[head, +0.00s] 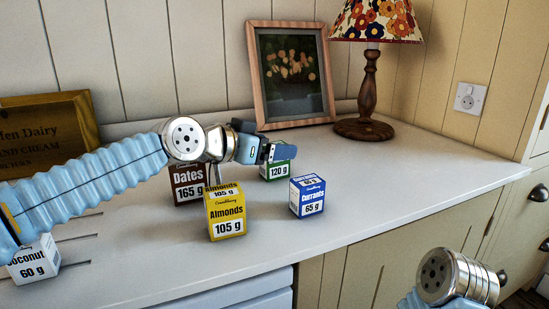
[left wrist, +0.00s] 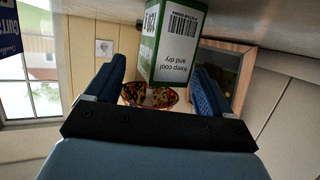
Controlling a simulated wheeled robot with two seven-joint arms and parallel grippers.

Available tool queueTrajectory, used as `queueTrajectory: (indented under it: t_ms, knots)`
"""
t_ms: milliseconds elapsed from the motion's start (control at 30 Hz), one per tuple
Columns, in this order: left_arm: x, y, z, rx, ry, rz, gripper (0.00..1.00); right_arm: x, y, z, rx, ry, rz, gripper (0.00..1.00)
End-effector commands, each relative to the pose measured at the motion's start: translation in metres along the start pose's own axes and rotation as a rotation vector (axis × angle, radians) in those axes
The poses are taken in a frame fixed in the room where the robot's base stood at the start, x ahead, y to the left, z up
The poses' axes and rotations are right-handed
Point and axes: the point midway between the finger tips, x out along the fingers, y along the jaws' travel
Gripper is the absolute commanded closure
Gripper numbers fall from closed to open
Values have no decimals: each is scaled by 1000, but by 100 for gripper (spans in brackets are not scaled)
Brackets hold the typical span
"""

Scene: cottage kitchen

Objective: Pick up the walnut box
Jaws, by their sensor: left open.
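A green-and-white box (head: 276,171) marked 120 g stands on the counter, partly hidden behind my left gripper. Its name is covered, so I cannot read whether it says walnuts. My left gripper (head: 271,152) is open at the box's upper part in the head view. My right gripper is out of view; only part of that arm shows at the bottom right.
The yellow Almonds box (head: 226,215) stands in front, the brown Dates box (head: 189,185) to the left and the blue Currants box (head: 308,197) to the right. A white Coconut box (head: 36,262) is under my left arm. A picture frame (head: 329,106) and lamp (head: 368,92) stand behind.

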Motion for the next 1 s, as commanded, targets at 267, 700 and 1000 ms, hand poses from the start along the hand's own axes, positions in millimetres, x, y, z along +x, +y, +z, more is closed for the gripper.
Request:
queueTrajectory:
  t_ms: [267, 700, 1000]
  knots:
    - [0, 0, 0, 0, 0, 0, 56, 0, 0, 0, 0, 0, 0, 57]
    - [-1, 0, -1, 0, 0, 0, 86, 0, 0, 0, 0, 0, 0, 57]
    - [-11, 1, -36, 2, 4, 1, 86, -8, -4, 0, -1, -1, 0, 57]
